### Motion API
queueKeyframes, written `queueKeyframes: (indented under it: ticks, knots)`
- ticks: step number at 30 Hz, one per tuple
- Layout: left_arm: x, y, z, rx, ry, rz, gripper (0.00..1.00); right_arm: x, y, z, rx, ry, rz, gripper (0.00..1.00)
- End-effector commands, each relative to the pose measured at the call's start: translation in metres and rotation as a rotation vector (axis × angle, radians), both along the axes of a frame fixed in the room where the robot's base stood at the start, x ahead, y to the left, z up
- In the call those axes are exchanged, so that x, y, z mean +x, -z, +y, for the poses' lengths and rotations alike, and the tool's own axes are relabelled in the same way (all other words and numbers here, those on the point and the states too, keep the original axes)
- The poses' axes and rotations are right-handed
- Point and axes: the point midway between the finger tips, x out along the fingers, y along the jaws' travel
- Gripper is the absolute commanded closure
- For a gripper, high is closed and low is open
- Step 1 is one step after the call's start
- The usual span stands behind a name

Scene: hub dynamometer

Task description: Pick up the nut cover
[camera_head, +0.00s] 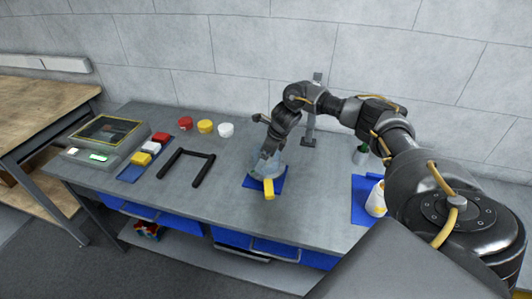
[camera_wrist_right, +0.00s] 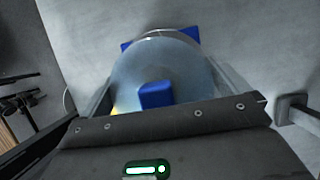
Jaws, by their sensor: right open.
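A clear, pale blue dome (camera_head: 264,168), which I take to be the nut cover, sits on a blue mat (camera_head: 283,182) near the middle of the bench. In the right wrist view the dome (camera_wrist_right: 165,65) fills the space ahead of the gripper, with a blue block (camera_wrist_right: 156,95) in front of it. My right gripper (camera_head: 270,152) reaches down at the dome, open, with a finger on each side. Contact cannot be told. A yellow piece (camera_head: 268,188) lies at the mat's front edge. My left gripper is not in view.
Red, yellow and white round caps (camera_head: 205,126) stand behind a black U-shaped frame (camera_head: 188,168). A box with a screen (camera_head: 108,135) and small blocks (camera_head: 150,147) are at left. A grey post (camera_head: 311,125) stands behind the dome. A white bottle (camera_head: 376,200) is at right.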

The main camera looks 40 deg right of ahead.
Motion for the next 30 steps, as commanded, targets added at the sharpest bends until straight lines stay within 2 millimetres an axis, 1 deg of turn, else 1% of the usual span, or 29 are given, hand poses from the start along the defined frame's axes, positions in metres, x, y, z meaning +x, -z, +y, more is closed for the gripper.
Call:
queueKeyframes:
  ticks: [7, 8, 12, 14, 21, 23, 25, 30]
  knots:
    - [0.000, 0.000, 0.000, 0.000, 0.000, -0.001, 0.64, 0.001, 0.002, 0.001, 0.000, 0.000, 0.000, 0.00]
    - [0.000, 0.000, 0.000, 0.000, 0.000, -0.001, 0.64, 0.001, 0.002, 0.001, 0.000, 0.000, 0.000, 0.03]
    - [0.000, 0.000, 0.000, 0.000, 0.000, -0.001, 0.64, 0.001, 0.002, 0.000, 0.000, 0.000, 0.000, 0.21]
    - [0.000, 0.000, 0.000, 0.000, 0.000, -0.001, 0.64, 0.001, 0.002, 0.000, 0.000, 0.000, 0.000, 0.29]
    - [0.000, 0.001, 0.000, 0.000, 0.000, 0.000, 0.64, 0.001, 0.000, 0.000, 0.000, 0.000, -0.002, 0.29]
    - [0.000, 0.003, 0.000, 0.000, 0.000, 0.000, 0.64, 0.002, -0.004, 0.000, 0.001, -0.001, -0.003, 0.29]
    - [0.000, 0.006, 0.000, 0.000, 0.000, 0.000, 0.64, 0.002, -0.013, 0.000, 0.001, -0.001, -0.006, 0.29]
    - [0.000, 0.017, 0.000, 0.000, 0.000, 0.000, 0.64, 0.003, -0.046, 0.000, 0.000, -0.001, -0.009, 0.29]
